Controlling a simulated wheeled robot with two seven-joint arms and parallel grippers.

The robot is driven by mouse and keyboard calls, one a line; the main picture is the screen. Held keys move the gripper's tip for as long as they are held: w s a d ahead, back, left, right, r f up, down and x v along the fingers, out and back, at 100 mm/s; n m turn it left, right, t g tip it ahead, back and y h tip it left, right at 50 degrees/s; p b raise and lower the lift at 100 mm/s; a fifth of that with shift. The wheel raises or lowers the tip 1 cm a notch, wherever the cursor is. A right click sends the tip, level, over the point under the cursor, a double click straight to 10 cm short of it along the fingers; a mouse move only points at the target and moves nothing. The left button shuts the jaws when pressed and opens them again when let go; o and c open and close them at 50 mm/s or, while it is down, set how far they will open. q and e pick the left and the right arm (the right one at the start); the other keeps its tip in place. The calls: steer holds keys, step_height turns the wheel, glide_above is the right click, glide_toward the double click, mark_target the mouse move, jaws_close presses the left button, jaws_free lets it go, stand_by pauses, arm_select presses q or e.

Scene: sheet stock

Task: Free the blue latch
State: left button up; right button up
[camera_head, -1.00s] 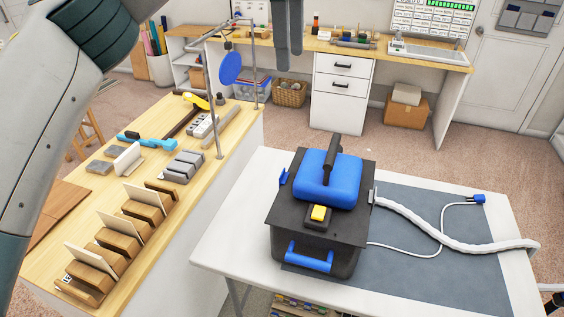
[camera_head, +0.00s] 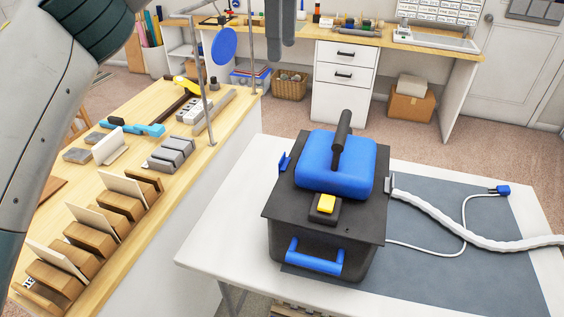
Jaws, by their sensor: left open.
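A dark grey box (camera_head: 285,204) stands on the white table, with a thick blue pad (camera_head: 325,178) and a black handle (camera_head: 341,138) on top. A small blue latch-like piece (camera_head: 285,162) stands up at the box's left edge. A blue bar (camera_head: 314,258) crosses its front face; I cannot tell for certain which blue part is the latch. A yellow button (camera_head: 326,203) sits on a black block on the lid. My left gripper (camera_head: 281,50) hangs at the top of the picture, open and empty, apart from the box. My right gripper is not in view.
The white table (camera_head: 222,225) has a grey mat (camera_head: 445,270). A white hose (camera_head: 470,237) and a blue-plugged cable (camera_head: 503,190) lie right of the box. A wooden bench (camera_head: 150,199) at left holds blocks and tools. A thin metal stand (camera_head: 205,85) carries a blue disc (camera_head: 224,46).

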arm_select(q)
steer(key=b, duration=0.7)
glide_above(285, 169)
steer(key=w, duration=0.2)
step_height(285, 169, down, 9)
steer(key=shift+w+a+f+b, duration=0.15)
steer(key=shift+a+f+b, duration=0.25)
steer(key=shift+b, duration=0.2)
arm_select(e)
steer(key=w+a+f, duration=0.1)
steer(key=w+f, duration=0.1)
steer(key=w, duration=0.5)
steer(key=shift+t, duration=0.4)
arm_select(q)
steer(key=shift+f, duration=0.1)
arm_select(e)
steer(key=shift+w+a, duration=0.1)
arm_select(q)
step_height(285, 169, down, 17)
steer(key=shift+r, duration=0.1)
steer(key=shift+f+p, duration=0.25)
steer(key=shift+p, duration=0.05)
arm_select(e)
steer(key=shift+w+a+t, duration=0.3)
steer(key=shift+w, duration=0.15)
arm_select(q)
steer(key=c, duration=1)
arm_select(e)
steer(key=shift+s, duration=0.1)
